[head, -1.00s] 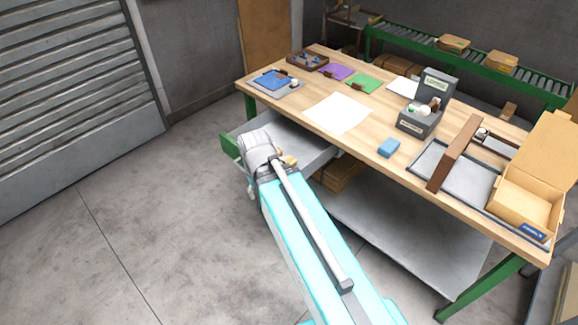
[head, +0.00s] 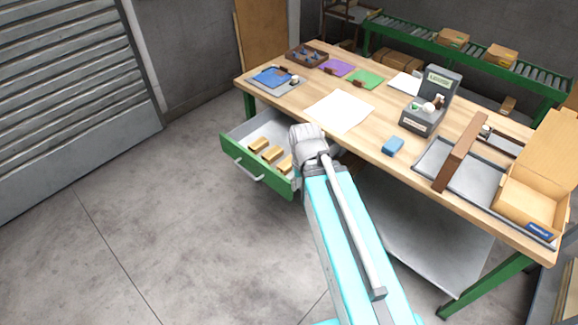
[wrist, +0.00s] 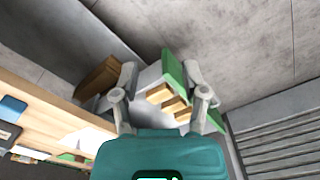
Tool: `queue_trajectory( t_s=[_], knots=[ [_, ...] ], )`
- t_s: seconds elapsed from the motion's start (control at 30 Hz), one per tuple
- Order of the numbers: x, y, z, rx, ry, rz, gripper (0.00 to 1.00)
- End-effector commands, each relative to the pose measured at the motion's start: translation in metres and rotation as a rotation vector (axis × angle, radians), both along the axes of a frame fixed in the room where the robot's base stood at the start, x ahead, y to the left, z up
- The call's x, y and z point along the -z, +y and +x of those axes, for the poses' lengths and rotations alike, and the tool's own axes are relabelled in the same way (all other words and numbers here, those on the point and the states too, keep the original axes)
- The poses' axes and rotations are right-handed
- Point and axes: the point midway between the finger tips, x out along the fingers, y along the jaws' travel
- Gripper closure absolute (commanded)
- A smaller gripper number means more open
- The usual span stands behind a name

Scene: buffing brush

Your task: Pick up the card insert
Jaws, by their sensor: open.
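No piece is clearly marked as the card insert. A large white sheet (head: 339,110) lies flat on the workbench, and a smaller white sheet (head: 404,84) lies further back beside the grey box; I cannot tell whether either is it. My gripper shows in the wrist view (wrist: 163,84) with its two fingers spread and nothing held between them. The open drawer shows beyond the fingers. In the head view my wrist is in front of the bench, over the right part of the drawer, and hides the fingers.
The green-fronted drawer (head: 258,169) stands open with several tan blocks (head: 272,154) inside. On the bench are a blue block (head: 393,146), a grey box (head: 425,116), a grey tray (head: 476,182) and an open cardboard box (head: 527,200). The floor at left is clear.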

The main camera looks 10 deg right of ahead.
Motion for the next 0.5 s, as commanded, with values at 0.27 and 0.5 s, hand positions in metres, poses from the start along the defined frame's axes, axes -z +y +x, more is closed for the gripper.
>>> queue_trajectory(
  t_s=[0.27, 0.5],
  knots=[
    [0.000, 0.000, 0.000, 0.000, 0.000, 0.000, 0.37],
    [0.005, 0.000, 0.014, 0.035, 0.000, 0.000, 0.00]
  ],
)
